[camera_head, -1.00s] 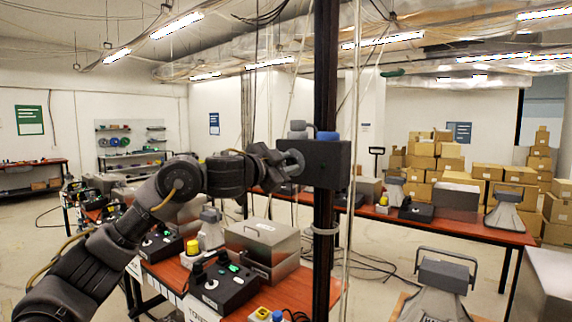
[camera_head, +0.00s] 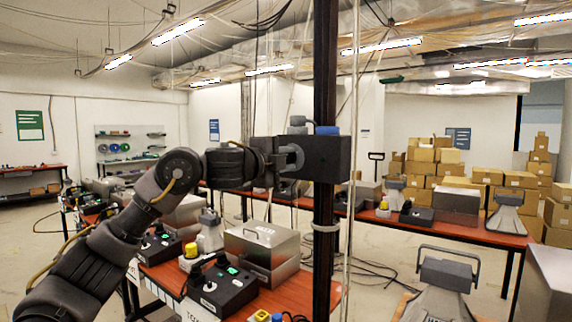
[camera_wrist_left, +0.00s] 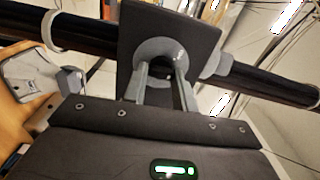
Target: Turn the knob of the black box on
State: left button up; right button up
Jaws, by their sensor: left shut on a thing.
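The black box (camera_head: 325,157) is fixed to a dark upright post in the head view. In the left wrist view the box (camera_wrist_left: 205,25) shows as a dark plate with a round grey knob (camera_wrist_left: 160,50) on its face. My left gripper (camera_head: 289,158) comes in from the left and reaches the box's left side. In the wrist view the two grey fingers of my left gripper (camera_wrist_left: 162,84) run up to the knob and are shut on it, one on each side. The fingers partly hide the knob. My right gripper is not in view.
The post (camera_head: 325,75) has cables hanging beside it. Below is a red-brown table (camera_head: 292,293) with a metal case (camera_head: 262,247) and a black control box with a green light (camera_head: 222,288). Cartons (camera_head: 430,172) are stacked at the back right.

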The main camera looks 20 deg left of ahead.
pick_arm(q)
jog(key=m, duration=0.2)
jog(key=m+b, duration=0.1)
jog(key=m, duration=0.1)
jog(key=shift+f+m, duration=0.2)
jog(key=shift+m, duration=0.1)
jog(key=shift+m+b, duration=0.7)
jog(key=shift+m, duration=1.6)
jog(key=o, duration=1)
jog(key=shift+s, duration=0.1)
